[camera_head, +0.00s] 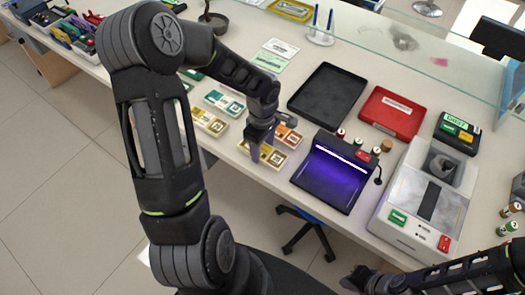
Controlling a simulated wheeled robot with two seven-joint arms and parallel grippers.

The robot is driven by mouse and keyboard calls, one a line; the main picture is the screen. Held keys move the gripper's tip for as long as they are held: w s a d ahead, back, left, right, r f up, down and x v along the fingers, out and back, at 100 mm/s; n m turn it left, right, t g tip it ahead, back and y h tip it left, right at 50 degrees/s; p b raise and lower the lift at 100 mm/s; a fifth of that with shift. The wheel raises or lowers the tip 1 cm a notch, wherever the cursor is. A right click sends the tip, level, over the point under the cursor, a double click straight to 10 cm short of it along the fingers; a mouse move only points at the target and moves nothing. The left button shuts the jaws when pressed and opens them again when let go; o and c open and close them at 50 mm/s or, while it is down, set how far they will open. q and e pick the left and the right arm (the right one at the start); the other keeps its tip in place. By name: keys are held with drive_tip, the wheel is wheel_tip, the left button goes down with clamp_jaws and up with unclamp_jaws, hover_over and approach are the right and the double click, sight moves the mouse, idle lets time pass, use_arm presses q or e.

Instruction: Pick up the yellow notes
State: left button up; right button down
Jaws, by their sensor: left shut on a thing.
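A bundle of yellow notes (273,156) lies on the white counter, left of the purple-lit device. My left gripper (256,148) reaches down over it and is shut on its left part, partly hiding it. I see no clear gap between the bundle and the counter. Another bundle with yellow markings (210,123) lies further left. My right gripper (357,279) is low in the picture, in front of the counter and away from the notes; its jaws are too small and dark to read.
An orange bundle (288,136) lies just behind the held notes, and a teal bundle (224,103) to the left. A purple-lit device (328,182), a black tray (327,94), a red tray (392,113) and a grey machine (424,200) stand to the right.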

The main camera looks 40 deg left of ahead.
sight(263, 151)
use_arm(q)
drive_tip(key=shift+r, duration=0.1)
wheel_tip(263, 151, up, 10)
drive_tip(key=b, duration=0.1)
use_arm(e)
drive_tip(key=shift+f, duration=0.55)
drive_tip(key=shift+f, duration=0.1)
